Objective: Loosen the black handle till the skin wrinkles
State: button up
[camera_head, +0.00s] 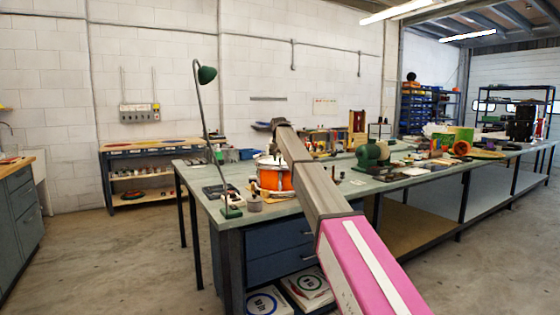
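An orange drum (270,180) with a pale top skin (265,161) stands on the grey-green bench top (320,198), near the bench's left end. My arm crosses in front of its right side and hides part of it. My gripper (262,126) shows as a small dark shape above the drum, apart from it in the picture. It is too small to tell whether its fingers are open or shut. I cannot make out the black handle. The skin is too small to tell whether it is smooth or wrinkled.
A green desk lamp (206,75) rises at the bench's left end. A small grey pot (254,203) stands in front of the drum. A green machine (372,154) and scattered tools fill the bench to the right. Bare floor lies at the left.

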jog(key=shift+w+f, duration=0.25)
jog(key=shift+f, duration=0.3)
grip_shut()
jog(key=n+y, duration=0.1)
jog(key=n, duration=0.3)
jog(key=shift+n+y, duration=0.4)
jog(key=shift+n+g+y, duration=0.4)
jog(key=shift+n, duration=0.85)
jog(key=shift+n+g+y, duration=0.4)
jog(key=shift+n, duration=0.85)
grip_release()
